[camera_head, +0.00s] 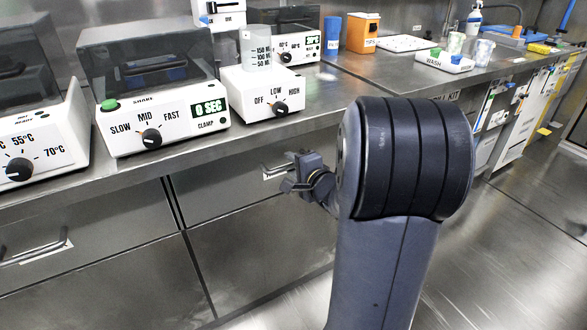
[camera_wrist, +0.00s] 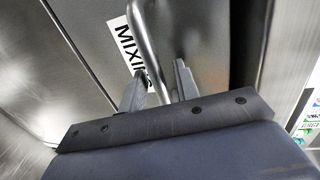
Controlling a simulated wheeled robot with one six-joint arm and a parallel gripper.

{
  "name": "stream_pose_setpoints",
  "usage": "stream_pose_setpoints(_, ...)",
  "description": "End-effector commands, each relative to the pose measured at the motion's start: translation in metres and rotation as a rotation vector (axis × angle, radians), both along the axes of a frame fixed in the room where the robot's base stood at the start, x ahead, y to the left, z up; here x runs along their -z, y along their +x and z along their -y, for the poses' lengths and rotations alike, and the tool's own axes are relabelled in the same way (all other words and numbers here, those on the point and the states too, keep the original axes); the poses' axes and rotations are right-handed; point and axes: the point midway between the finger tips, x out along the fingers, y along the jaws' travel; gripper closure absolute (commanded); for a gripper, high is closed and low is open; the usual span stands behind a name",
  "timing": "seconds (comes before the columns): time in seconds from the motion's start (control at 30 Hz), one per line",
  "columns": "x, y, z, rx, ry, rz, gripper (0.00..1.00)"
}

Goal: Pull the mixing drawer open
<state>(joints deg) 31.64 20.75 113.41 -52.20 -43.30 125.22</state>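The mixing drawer (camera_head: 225,190) is a steel front under the counter and looks flush with its neighbours in the head view. In the wrist view the drawer front (camera_wrist: 85,45) carries a white label (camera_wrist: 128,50) reading "MIXI…", the rest hidden. A gap shows between the bar and the right finger, so the gripper is open around the handle. In the head view my gripper (camera_head: 290,176) is at the handle, partly covering it.
A shaker (camera_head: 150,95) and a mixer with a dial (camera_head: 262,95) stand on the counter above. Another drawer handle (camera_head: 38,248) is at lower left. More drawers (camera_head: 505,110) line the bench at right. Open floor (camera_head: 500,240) lies in front.

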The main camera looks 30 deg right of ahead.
Motion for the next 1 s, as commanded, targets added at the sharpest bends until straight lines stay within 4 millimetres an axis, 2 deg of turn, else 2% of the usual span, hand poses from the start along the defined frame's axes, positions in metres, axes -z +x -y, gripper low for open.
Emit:
stream_pose_setpoints(0.2,-0.0002,0.0001,0.0001,0.0,0.001,0.0,0.7)
stream_pose_setpoints(0.57,0.0,-0.0001,0.0002,0.001,0.001,0.0,0.99)
stream_pose_setpoints(1.0,0.0,-0.0002,0.0003,0.001,0.001,-0.001,1.0)
